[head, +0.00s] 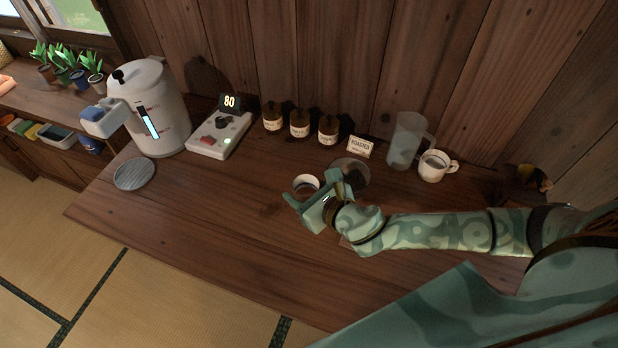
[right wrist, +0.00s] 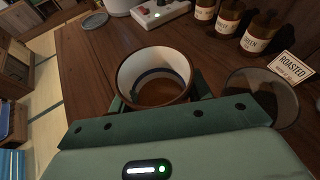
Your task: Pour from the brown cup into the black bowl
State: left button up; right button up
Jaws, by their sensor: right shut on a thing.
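The brown cup (head: 306,182) has a pale inside with a dark band, and brown shows at its bottom in the right wrist view (right wrist: 155,78). It looks upright. My right gripper (head: 314,194) is shut on it, with a finger on either side; I cannot tell whether the cup touches the table. The black bowl (head: 352,168), dark and see-through at the rim, stands just right of the cup, apart from it. It also shows in the right wrist view (right wrist: 262,92), with dark contents. My left gripper is not in view.
Behind stand several brown bottles (head: 299,124), a "ROASTED" card (head: 360,147), a clear pitcher (head: 405,142) and a white mug (head: 433,166). At left are a scale (head: 219,136) reading 80, a large kettle (head: 158,105) and a grey disc (head: 134,174). The table's front (head: 200,220) is clear.

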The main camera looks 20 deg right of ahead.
jog(key=shift+s+a+f, duration=0.15)
jog(key=shift+s+f, duration=0.05)
jog(key=shift+f, duration=0.1)
jog(key=shift+m+h, duration=0.3)
jog(key=shift+m, duration=0.2)
jog(key=w+d+f+b, duration=0.1)
jog(key=f, duration=0.2)
jog(key=w+d+f+b, duration=0.1)
jog(key=w+f, duration=0.1)
jog(key=w+d+f, duration=0.1)
jog(key=f, duration=0.2)
jog(key=shift+w+f+b, duration=0.2)
jog(key=shift+f+b, duration=0.15)
jog(key=shift+b, duration=0.05)
jog(key=shift+w+d+f, duration=0.15)
jog(key=shift+w+f, duration=0.05)
jog(key=shift+f+n, duration=0.15)
jog(key=shift+n, duration=0.15)
jog(key=shift+s+a+y, duration=0.1)
jog(key=shift+a+y, duration=0.1)
jog(key=shift+y, duration=0.3)
